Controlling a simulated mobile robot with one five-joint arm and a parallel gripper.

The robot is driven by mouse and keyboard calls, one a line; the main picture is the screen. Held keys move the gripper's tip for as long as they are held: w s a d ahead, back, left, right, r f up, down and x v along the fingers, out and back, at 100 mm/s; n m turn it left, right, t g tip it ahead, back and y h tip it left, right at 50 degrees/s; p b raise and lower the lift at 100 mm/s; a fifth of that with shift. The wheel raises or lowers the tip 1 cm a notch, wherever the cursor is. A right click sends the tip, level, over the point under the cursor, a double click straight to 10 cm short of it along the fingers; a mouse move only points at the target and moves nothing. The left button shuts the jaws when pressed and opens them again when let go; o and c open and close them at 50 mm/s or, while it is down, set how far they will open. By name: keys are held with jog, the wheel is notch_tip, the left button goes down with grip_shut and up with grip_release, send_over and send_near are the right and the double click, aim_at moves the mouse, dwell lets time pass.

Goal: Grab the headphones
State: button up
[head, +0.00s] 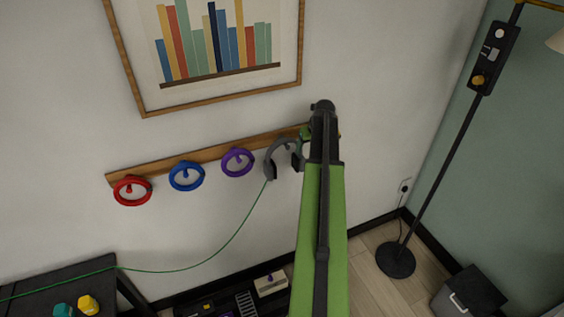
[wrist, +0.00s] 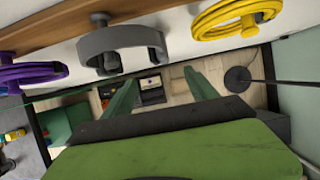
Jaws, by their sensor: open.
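The grey headphones (head: 271,160) hang from the wooden peg rail on the wall, just left of my arm in the head view. In the wrist view, the headphones (wrist: 122,40) are at the upper left, band facing me and ear cups below. My gripper (wrist: 160,84) is open, its two green fingers apart with nothing between them. The fingers appear lower in the wrist picture than the headphones and apart from them. In the head view my arm hides most of the gripper.
A purple coil (head: 237,162) hangs left of the headphones; a yellow coil (wrist: 237,20) hangs right. Blue (head: 186,176) and red (head: 132,191) coils hang further left. A thin green cord (head: 222,250) runs from near the headphones toward the dark table (head: 40,283). A lamp pole (head: 445,170) stands right.

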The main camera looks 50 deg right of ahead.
aim_at(301, 160)
jog(key=b+x, duration=1)
jog(key=x, duration=0.2)
jog(key=shift+a, duration=0.15)
jog(key=b+x, duration=0.5)
jog(key=shift+f, duration=0.15)
grip_shut()
